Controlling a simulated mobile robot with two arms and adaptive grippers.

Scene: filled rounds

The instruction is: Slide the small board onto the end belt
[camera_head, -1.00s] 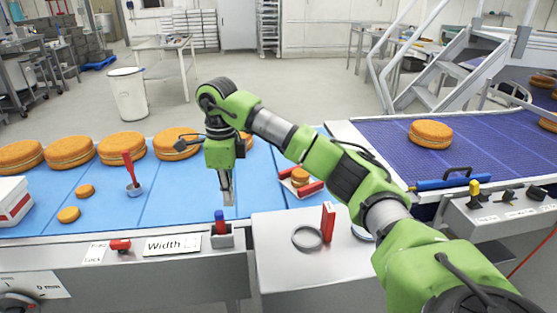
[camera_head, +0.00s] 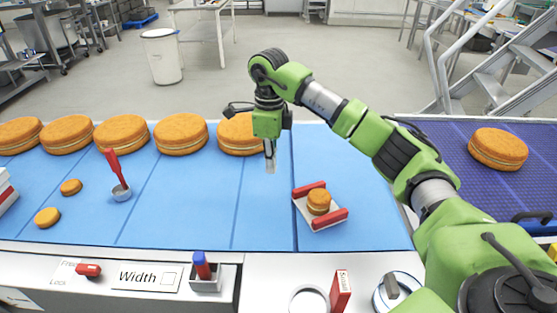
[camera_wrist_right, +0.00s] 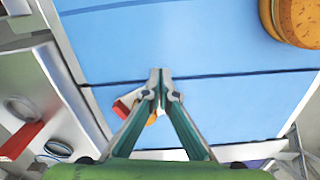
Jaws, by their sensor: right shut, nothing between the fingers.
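The small board (camera_head: 303,208) is white with two red bars along opposite edges. It lies on the light-blue belt (camera_head: 200,210) with a small golden filled cake (camera_head: 319,203) on it. My right gripper (camera_head: 270,168) is shut and empty, pointing down above the blue belt, left of and beyond the board, apart from it. In the right wrist view the gripper's fingertips (camera_wrist_right: 160,75) are together, and the fingers partly hide the board (camera_wrist_right: 124,107). A purple belt (camera_head: 455,160) lies to the right, partly behind my right arm. My left gripper is not in view.
Several large filled cakes (camera_head: 180,137) line the far edge of the blue belt. A red-handled scoop (camera_head: 121,192) and two small cake pieces (camera_head: 48,217) lie at left. Another large cake (camera_head: 497,149) sits on the purple belt. The belt around the board is mostly clear.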

